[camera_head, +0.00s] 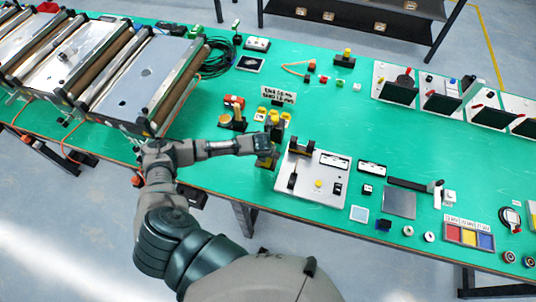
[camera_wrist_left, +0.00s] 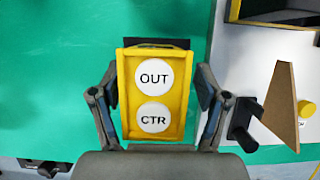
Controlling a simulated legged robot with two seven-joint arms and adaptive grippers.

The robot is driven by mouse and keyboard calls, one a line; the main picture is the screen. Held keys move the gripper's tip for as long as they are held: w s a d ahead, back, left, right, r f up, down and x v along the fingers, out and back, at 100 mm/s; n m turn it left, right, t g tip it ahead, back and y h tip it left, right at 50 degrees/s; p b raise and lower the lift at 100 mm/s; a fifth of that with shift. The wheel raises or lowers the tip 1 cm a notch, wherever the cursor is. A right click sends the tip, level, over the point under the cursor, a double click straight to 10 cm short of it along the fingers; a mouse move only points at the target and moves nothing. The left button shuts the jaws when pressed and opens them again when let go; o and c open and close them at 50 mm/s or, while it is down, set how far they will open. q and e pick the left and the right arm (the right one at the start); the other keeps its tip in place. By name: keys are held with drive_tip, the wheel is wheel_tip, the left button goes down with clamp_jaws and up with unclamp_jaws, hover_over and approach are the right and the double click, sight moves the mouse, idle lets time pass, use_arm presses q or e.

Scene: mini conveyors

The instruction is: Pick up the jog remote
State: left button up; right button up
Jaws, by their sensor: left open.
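My left gripper (camera_wrist_left: 158,75) is open, with one finger on each side of the box. Whether the fingers touch it cannot be told. In the head view my left gripper (camera_head: 268,152) is just left of a white control panel (camera_head: 325,196). The remote is mostly hidden by the gripper there. My right gripper is not in view.
The white panel (camera_wrist_left: 232,70) stands close to the right of the remote, with a tan wedge (camera_wrist_left: 282,108) and a black part (camera_wrist_left: 243,122). Roller conveyors (camera_head: 130,85) stand at the left. Small yellow parts (camera_head: 261,115) lie behind my gripper. The green table is clear to the remote's left.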

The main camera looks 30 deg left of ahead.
use_arm(q)
drive_tip(key=shift+a+f, duration=0.2)
drive_tip(key=shift+a, duration=0.3)
drive_tip(key=shift+c, duration=0.5)
drive_tip(key=c, duration=0.4)
drive_tip(key=shift+d, duration=0.15)
drive_tip(key=c, duration=0.8)
drive_tip(key=shift+d+r, duration=0.1)
drive_tip(key=shift+d, duration=0.15)
drive_tip(key=shift+c, duration=0.3)
drive_tip(key=shift+r, duration=0.15)
